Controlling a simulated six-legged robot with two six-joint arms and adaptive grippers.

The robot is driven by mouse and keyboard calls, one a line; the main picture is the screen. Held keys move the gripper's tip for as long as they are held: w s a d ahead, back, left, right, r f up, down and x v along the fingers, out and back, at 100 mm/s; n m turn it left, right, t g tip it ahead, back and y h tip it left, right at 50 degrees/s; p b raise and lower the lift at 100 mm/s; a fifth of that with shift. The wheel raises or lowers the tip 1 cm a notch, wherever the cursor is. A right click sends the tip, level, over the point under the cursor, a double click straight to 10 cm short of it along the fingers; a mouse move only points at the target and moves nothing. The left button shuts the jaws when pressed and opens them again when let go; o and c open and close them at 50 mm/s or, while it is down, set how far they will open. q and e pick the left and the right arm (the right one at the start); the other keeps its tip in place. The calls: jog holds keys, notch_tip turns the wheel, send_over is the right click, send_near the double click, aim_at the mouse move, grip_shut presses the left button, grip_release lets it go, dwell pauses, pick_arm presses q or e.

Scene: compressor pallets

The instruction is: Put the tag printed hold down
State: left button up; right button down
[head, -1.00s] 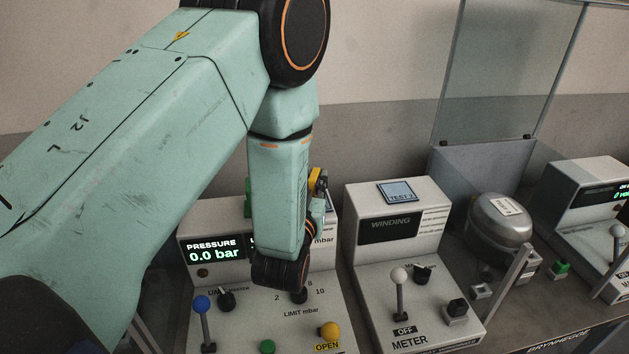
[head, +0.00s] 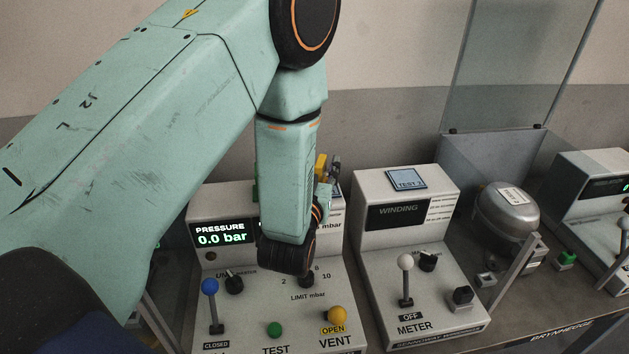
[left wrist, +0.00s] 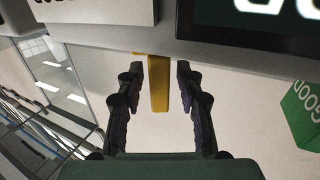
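A narrow yellow piece (left wrist: 158,85) stands between the two fingers of my left gripper (left wrist: 159,80) in the left wrist view. Thin gaps show between it and each finger. Its far end meets the edge of a pale housing. No lettering on it can be read, so I cannot tell whether it is the hold tag. In the head view the yellow piece (head: 321,166) shows small beside my left gripper (head: 331,172), behind the forearm and above the pressure station (head: 222,268). The gripper is open. My right gripper is out of view.
The winding station (head: 385,260) stands right of the pressure station. Farther right are a grey compressor (head: 505,215) and a clear upright panel (head: 515,80). Levers and knobs project from both stations.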

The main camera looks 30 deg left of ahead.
pick_arm(q)
jog(key=p+v, duration=0.2)
jog(key=v, duration=0.9)
jog(key=shift+s+d, duration=0.25)
jog(key=shift+s, duration=0.1)
jog(key=shift+a, duration=0.1)
jog(key=shift+f, duration=0.1)
